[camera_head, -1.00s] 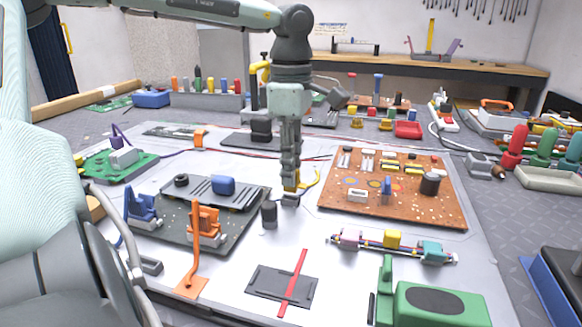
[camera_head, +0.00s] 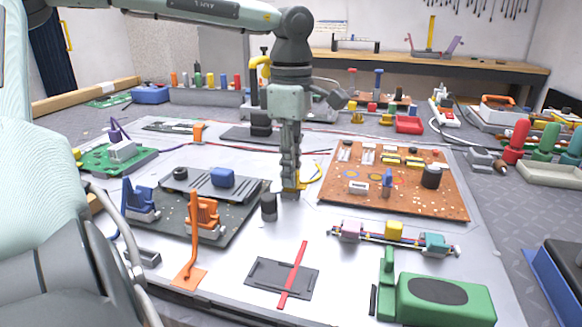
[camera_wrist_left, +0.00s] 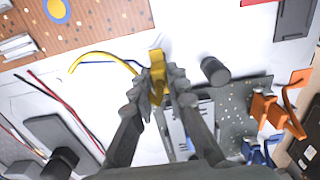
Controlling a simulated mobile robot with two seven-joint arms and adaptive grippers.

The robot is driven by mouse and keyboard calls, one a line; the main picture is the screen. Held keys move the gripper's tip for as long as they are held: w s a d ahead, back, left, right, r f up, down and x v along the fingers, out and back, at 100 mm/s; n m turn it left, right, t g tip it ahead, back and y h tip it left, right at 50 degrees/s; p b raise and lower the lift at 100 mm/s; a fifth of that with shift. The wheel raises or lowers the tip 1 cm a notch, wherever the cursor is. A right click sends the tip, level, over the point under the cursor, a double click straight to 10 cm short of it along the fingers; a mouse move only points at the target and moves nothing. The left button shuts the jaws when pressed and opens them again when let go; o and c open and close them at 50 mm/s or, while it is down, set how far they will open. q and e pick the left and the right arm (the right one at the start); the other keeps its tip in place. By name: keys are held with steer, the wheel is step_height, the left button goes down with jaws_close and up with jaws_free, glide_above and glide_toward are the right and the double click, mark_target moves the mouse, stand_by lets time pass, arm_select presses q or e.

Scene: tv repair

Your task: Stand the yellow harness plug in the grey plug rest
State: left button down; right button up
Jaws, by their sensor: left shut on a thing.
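My left gripper (camera_head: 290,186) points straight down over the white work surface, left of the brown circuit board. It is shut on the yellow harness plug (camera_wrist_left: 157,64), which shows between the fingertips in the left wrist view. The plug's yellow lead (camera_wrist_left: 100,57) curves away toward the brown board. In the head view the fingers hide most of the plug. I cannot make out the grey plug rest with certainty; a small grey block (camera_head: 149,258) lies at the front left, but I cannot tell whether it is the rest. My right gripper is not in view.
A dark cylinder (camera_head: 269,207) stands close to the left gripper. A dark board (camera_head: 210,233) with blue and orange clips lies left, and the brown board (camera_head: 440,197) right. A green box (camera_head: 475,300) is at the front right.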

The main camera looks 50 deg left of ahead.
arm_select(q)
steer(key=shift+f, duration=0.3)
steer(key=c, duration=1.4)
jaws_free()
step_height(320, 180, up, 12)
steer(key=shift+r, duration=0.1)
